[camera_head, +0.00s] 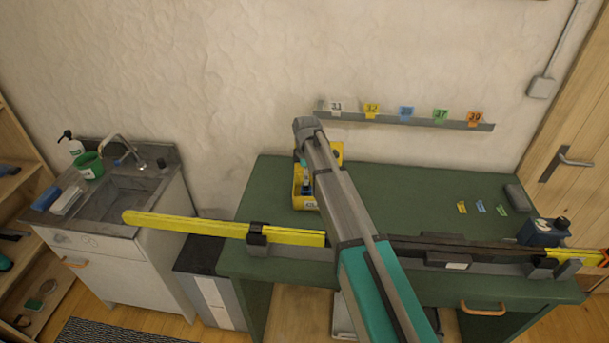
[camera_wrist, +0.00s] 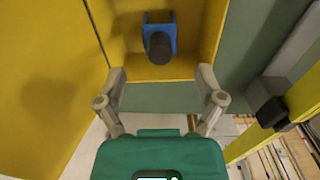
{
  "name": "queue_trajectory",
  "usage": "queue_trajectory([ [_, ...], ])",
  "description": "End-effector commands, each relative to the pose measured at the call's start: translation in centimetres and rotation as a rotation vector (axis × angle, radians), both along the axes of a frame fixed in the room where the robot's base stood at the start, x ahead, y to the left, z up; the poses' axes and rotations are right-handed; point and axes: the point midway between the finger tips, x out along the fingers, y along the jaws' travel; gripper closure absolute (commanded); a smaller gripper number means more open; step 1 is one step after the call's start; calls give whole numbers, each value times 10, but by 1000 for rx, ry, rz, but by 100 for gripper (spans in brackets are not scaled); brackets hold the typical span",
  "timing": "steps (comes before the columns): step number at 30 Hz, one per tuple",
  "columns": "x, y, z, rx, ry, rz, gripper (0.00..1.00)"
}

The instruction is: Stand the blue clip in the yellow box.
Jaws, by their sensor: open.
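The yellow box (camera_head: 297,200) stands on the green bench, left of the middle in the head view; my arm hides part of it. The blue clip (camera_wrist: 160,30), with a dark rounded part, shows inside the yellow box (camera_wrist: 198,35) in the wrist view. It appears upright near the back of that compartment, and a blue shape also shows in the box in the head view. My gripper (camera_wrist: 161,74) is open and empty, its fingers apart at the box's near edge, with the clip ahead between them and not touched.
The bench's back middle is clear.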

Motion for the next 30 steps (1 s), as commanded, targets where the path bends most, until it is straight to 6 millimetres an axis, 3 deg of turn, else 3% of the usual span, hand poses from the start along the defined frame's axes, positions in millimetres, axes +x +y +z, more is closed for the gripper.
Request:
queue_trajectory([
  [15,0,0,46,0,0,0,13],
  [30,0,-1,58,0,0,-1,13],
])
